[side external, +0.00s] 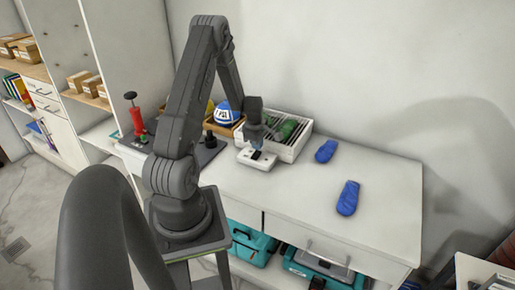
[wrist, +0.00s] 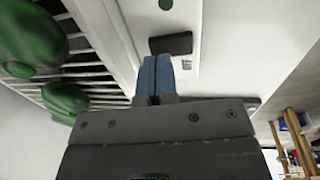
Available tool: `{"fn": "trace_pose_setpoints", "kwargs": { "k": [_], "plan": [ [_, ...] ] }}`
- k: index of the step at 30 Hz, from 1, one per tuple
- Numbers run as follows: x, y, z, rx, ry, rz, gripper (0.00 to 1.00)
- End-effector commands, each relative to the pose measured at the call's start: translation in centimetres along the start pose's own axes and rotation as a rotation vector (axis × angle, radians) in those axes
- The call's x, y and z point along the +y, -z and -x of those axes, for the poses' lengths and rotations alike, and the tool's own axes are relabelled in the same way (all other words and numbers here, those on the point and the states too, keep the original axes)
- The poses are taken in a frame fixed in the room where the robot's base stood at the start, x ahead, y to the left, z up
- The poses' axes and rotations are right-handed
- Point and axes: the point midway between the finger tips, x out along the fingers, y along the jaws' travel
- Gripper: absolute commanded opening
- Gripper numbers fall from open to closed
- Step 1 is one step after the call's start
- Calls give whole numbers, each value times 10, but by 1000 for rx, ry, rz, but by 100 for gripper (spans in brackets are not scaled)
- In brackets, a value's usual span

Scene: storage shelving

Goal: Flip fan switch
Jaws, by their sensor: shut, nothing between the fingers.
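The fan switch (side external: 262,165) is a small white box on the white counter, in front of a white slatted crate. In the wrist view its white face (wrist: 190,62) shows a dark rocker (wrist: 171,43) and a round green mark above it. My gripper (side external: 257,153) points down over the switch box in the side view. In the wrist view its two blue fingertips (wrist: 155,60) are together, with nothing between them, just below the rocker. I cannot tell whether they touch it, nor which way the rocker is set.
The white slatted crate (side external: 294,149) with green objects stands close behind the switch. Two blue objects (side external: 326,151) (side external: 347,198) lie to the right on the counter. A red object (side external: 137,122) stands at the left. The counter's right part is mostly free.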

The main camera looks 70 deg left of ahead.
Motion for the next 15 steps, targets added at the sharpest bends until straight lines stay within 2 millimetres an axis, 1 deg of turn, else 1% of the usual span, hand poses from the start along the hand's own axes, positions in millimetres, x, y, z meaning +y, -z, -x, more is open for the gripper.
{"fn": "trace_pose_setpoints", "kwargs": {
  "k": [1, 3, 6, 15],
  "plan": [
    [0, 0, -7, -1, 2, 0, 0],
    [0, 0, -13, 0, 0, 0, 0],
    [0, 0, -18, 0, 0, 0, 0],
    [0, 0, -20, 0, -1, 0, 0]
  ]
}}
